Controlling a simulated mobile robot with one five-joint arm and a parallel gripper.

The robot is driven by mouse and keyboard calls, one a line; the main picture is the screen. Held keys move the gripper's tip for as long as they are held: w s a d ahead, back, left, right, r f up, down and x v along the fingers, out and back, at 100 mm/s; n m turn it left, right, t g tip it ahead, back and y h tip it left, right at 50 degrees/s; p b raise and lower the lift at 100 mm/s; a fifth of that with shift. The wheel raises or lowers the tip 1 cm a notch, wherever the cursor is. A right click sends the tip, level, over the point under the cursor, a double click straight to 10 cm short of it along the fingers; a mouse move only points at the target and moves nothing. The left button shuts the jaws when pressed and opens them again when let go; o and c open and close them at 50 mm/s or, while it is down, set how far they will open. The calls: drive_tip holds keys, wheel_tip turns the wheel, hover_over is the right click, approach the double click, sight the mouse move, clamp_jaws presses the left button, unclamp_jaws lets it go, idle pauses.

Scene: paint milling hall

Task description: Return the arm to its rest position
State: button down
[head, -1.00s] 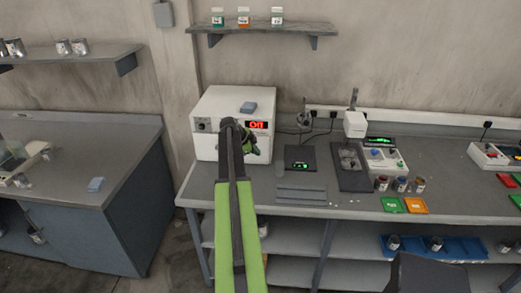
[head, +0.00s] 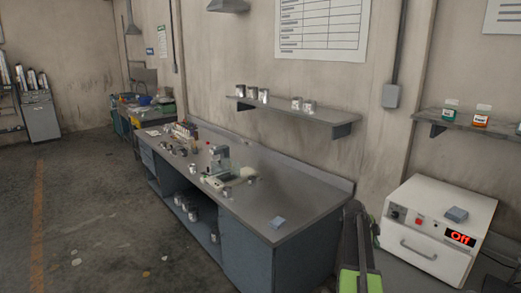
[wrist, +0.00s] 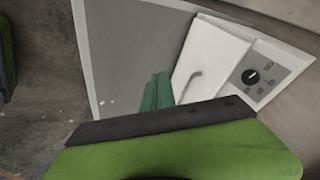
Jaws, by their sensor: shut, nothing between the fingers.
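My gripper shows in the wrist view as dark green fingers (wrist: 157,92), closed together and empty. Behind them in that view are a grey bench top and the front of a white oven with a black knob. In the head view my green and black arm stands at the lower right, just left of the white oven (head: 432,222). The gripper end is mostly hidden behind the arm there. The oven door is closed and its red display reads Off. I cannot tell the exact gap between gripper and oven.
A shelf (head: 330,118) with cans hangs above. The floor at left is open.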

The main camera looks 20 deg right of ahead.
drive_tip(key=w+a+f+n+t+y+b, duration=0.1)
drive_tip(key=w+a+f+n, duration=0.15)
drive_tip(key=a, duration=0.95)
drive_tip(key=w+a+f+n+t+y+b, duration=0.1)
drive_tip(key=w+a+n, duration=0.25)
drive_tip(key=a, duration=0.85)
drive_tip(key=w+a+f+n+t+y+b, duration=0.1)
drive_tip(key=w+a+f+n, duration=0.2)
drive_tip(key=a, duration=0.9)
drive_tip(key=s+a+n+y, duration=0.1)
drive_tip(key=s+a+n, duration=0.2)
drive_tip(key=a+n, duration=0.3)
drive_tip(key=s+a+f+n+g+y, duration=0.1)
drive_tip(key=s+a+n, duration=0.3)
drive_tip(key=a, duration=0.5)
drive_tip(key=s+a+f+n+g+y, duration=0.1)
drive_tip(key=s+a+n+y, duration=0.1)
drive_tip(key=s+a+n, duration=0.2)
drive_tip(key=a+n, duration=0.3)
drive_tip(key=n, duration=0.1)
drive_tip(key=shift+s+a+n+b, duration=0.25)
drive_tip(key=shift+a+n+b, duration=0.05)
drive_tip(key=shift+a+n, duration=0.1)
drive_tip(key=shift+d, duration=0.1)
